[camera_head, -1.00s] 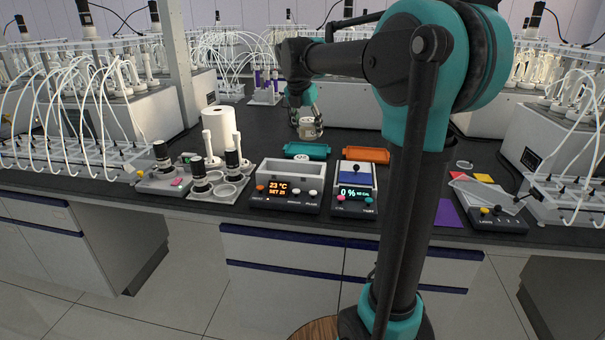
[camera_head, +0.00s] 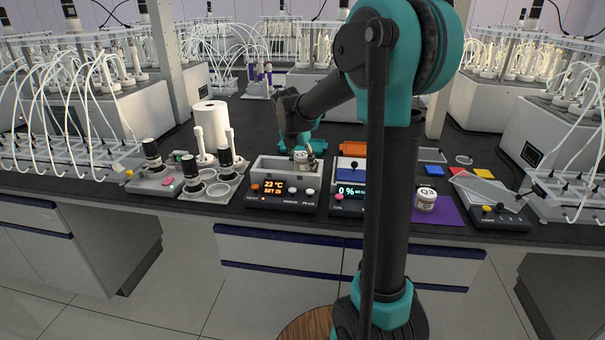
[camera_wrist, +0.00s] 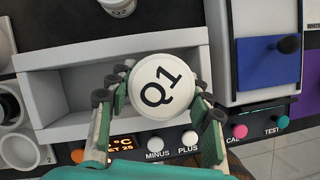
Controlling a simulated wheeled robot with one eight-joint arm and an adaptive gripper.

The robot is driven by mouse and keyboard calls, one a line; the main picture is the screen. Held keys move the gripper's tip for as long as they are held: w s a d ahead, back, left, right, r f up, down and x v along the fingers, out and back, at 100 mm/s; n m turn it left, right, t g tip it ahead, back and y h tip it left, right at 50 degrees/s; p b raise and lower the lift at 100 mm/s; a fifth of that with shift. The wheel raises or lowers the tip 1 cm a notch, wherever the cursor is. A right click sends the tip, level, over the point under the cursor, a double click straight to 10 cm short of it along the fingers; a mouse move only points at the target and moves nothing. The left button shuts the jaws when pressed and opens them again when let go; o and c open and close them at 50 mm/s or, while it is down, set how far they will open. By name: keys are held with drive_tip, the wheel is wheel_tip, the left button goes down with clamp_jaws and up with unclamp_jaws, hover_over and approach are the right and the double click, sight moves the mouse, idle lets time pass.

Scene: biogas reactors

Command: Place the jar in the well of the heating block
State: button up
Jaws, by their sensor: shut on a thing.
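The heating block (camera_head: 262,165) is a grey box with an open rectangular well and an orange display reading 23 °C, SET 25. It also shows in the wrist view (camera_wrist: 110,52). The jar (camera_wrist: 163,88) has a white round lid marked Q1. My gripper (camera_wrist: 160,100) is shut on the jar, fingers on both its sides. In the head view the jar (camera_head: 302,161) hangs at the right part of the well. The lid covers part of the well's right side from above, so I cannot tell how deep the jar sits. The well's left part is empty.
To the block's right stands a device with a blue plate (camera_head: 352,176) and black knob. A second jar (camera_head: 426,200) stands on the purple mat (camera_head: 448,214). A holder with black-capped pieces (camera_head: 214,188) stands left.

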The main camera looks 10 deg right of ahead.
drive_tip(key=shift+f, duration=2.45)
drive_tip(key=shift+f, duration=0.1)
drive_tip(key=o, duration=1)
drive_tip(key=shift+c, duration=0.2)
drive_tip(key=v, duration=1.2)
